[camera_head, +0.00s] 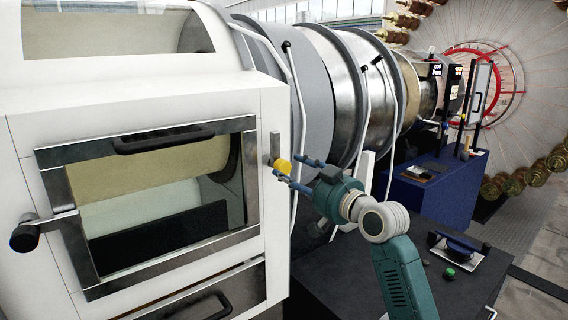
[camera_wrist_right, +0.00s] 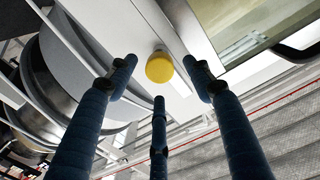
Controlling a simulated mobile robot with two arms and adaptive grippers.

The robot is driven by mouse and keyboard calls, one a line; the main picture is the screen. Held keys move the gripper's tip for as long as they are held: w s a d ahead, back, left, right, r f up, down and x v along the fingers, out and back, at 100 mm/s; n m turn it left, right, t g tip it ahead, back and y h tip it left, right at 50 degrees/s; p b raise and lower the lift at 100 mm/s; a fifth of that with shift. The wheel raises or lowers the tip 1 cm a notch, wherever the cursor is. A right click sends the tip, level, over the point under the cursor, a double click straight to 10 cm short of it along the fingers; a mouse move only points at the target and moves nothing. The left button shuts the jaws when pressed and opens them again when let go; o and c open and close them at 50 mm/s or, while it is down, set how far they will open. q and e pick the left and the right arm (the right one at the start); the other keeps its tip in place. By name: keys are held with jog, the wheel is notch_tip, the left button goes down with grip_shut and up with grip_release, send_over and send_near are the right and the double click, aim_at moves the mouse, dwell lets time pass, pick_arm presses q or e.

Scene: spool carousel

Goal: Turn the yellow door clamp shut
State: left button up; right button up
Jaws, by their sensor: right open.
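The yellow door clamp (camera_head: 282,166) is a small round yellow knob on a grey metal plate at the right edge of the white machine's front. In the right wrist view the yellow knob (camera_wrist_right: 159,67) shows ahead, between the fingertips and apart from them. My right gripper (camera_head: 300,172) has blue fingers that are spread open and empty. Its fingertips are just to the right of the knob in the head view and point at it. The right wrist view shows the same open fingers (camera_wrist_right: 160,85). My left gripper is not in view.
The glass door (camera_head: 160,195) with a metal frame and black handle (camera_head: 164,139) is left of the clamp. A black knobbed lever (camera_head: 27,236) sticks out at its left. Large metal drums (camera_head: 330,80) and bent rails stand behind my right gripper. A dark bench (camera_head: 440,280) is at lower right.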

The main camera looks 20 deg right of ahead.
aim_at(285, 169)
jog(key=shift+p+x, duration=0.6)
jog(key=shift+x, duration=1.7)
jog(key=shift+c, duration=0.2)
grip_shut()
